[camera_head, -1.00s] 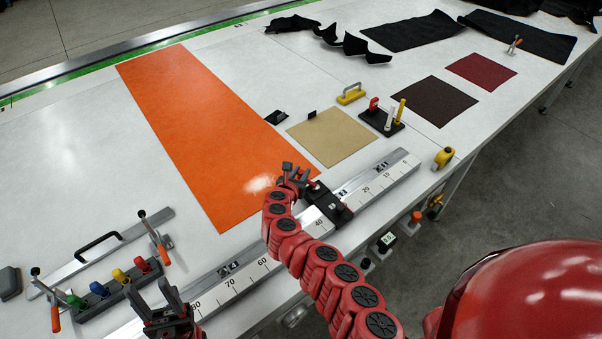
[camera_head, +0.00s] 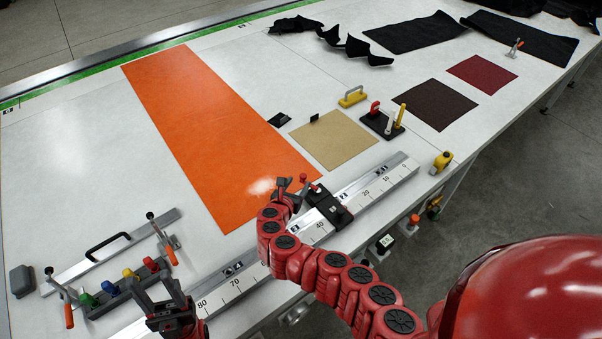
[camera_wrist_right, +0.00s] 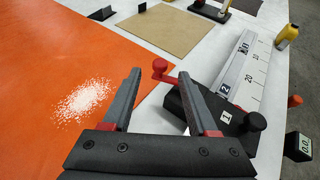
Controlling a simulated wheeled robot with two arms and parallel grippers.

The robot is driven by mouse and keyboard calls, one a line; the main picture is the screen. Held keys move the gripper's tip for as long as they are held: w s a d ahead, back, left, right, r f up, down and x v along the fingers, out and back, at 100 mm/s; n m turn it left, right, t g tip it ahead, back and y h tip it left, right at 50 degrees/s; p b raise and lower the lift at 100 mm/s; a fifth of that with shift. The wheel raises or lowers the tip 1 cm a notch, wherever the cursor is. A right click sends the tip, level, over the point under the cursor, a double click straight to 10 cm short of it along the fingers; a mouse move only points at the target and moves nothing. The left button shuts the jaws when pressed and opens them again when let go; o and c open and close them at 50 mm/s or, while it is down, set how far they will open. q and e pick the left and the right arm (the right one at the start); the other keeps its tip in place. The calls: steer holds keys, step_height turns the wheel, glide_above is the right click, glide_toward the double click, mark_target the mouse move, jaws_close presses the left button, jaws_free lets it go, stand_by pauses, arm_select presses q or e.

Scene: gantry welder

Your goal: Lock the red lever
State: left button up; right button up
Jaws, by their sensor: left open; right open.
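The red lever (camera_wrist_right: 161,70) sticks out from the black clamp block (camera_wrist_right: 205,107) marked 1. In the head view my right gripper (camera_head: 291,185) is just left of the block, over the orange sheet's edge. My left gripper (camera_head: 157,297) is open and empty near the rail's lower left end.
The long ruler rail (camera_head: 372,185) runs diagonally along the table front. An orange sheet (camera_head: 205,130) with a white powdery patch lies left of it. A tan sheet (camera_head: 334,140) and a black tool stand (camera_head: 382,127) are behind. Coloured knobs and toggle clamps (camera_head: 160,238) stand at left.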

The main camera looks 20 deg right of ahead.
steer(key=p+v, duration=0.1)
steer(key=v, duration=1)
steer(key=shift+p, duration=0.35)
